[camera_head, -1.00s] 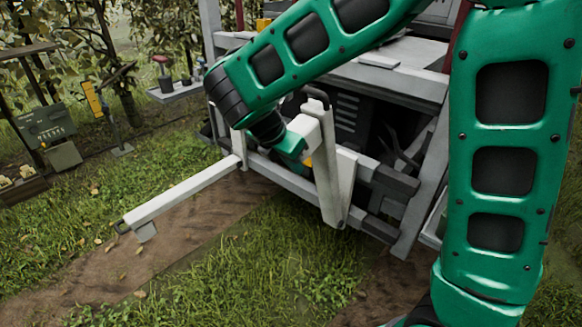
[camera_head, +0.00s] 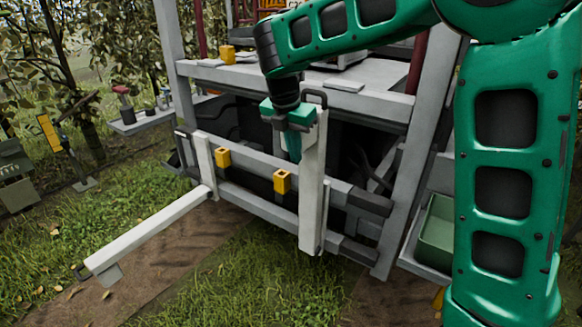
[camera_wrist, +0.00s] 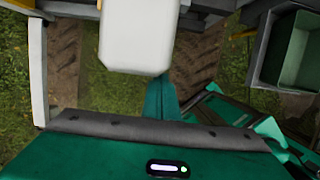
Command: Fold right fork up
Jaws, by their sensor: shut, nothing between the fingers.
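The right fork (camera_head: 314,190) is a pale beam standing about upright against the machine's front carriage, with a dark loop handle (camera_head: 314,96) at its top. Its pale top end (camera_wrist: 138,40) fills the upper middle of the wrist view. The left fork (camera_head: 150,232) is folded down and points out low to the left; part of it shows at the wrist view's left edge (camera_wrist: 38,75). My gripper (camera_head: 295,157) is shut and empty, pointing down just left of the right fork's upper part. A green finger (camera_wrist: 161,98) shows beside the fork; I cannot tell whether they touch.
Yellow blocks (camera_head: 282,181) sit on the carriage rail (camera_head: 250,170) left of the right fork. A green crate (camera_head: 436,235) stands at the right. A side tray (camera_head: 140,122) sticks out at the left. Grass and a dirt track lie open in front.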

